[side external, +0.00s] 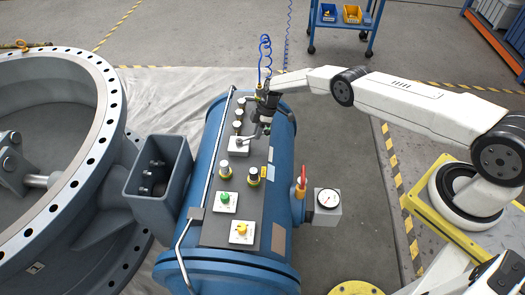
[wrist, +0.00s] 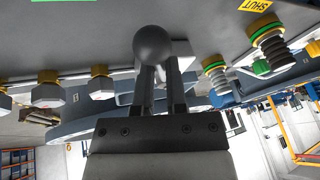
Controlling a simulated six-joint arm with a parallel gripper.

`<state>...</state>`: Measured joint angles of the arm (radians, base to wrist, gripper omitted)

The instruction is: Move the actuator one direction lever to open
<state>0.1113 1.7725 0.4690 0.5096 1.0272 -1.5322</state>
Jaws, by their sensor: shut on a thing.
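The direction lever is mounted on a white square plate (side external: 238,148) on the dark panel of the blue actuator cylinder (side external: 280,160). In the wrist view its dark ball knob (wrist: 155,42) stands at the tips of my two fingers. My gripper (side external: 264,120) is over the panel beside the lever plate and is shut on the lever. In the wrist view, my fingers (wrist: 160,78) are close together below the knob. The lever's shaft is mostly hidden by the knob and fingers. A yellow SHUT label (wrist: 255,5) and part of a green label (wrist: 65,1) show at the top.
Brass-collared fittings (wrist: 268,38) flank the lever. A green knob (side external: 225,198) and a yellow knob (side external: 242,231) sit lower on the panel. A red-handled valve (side external: 301,183) and a gauge (side external: 328,198) stand at right. A large flanged valve ring (side external: 105,120) is at left.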

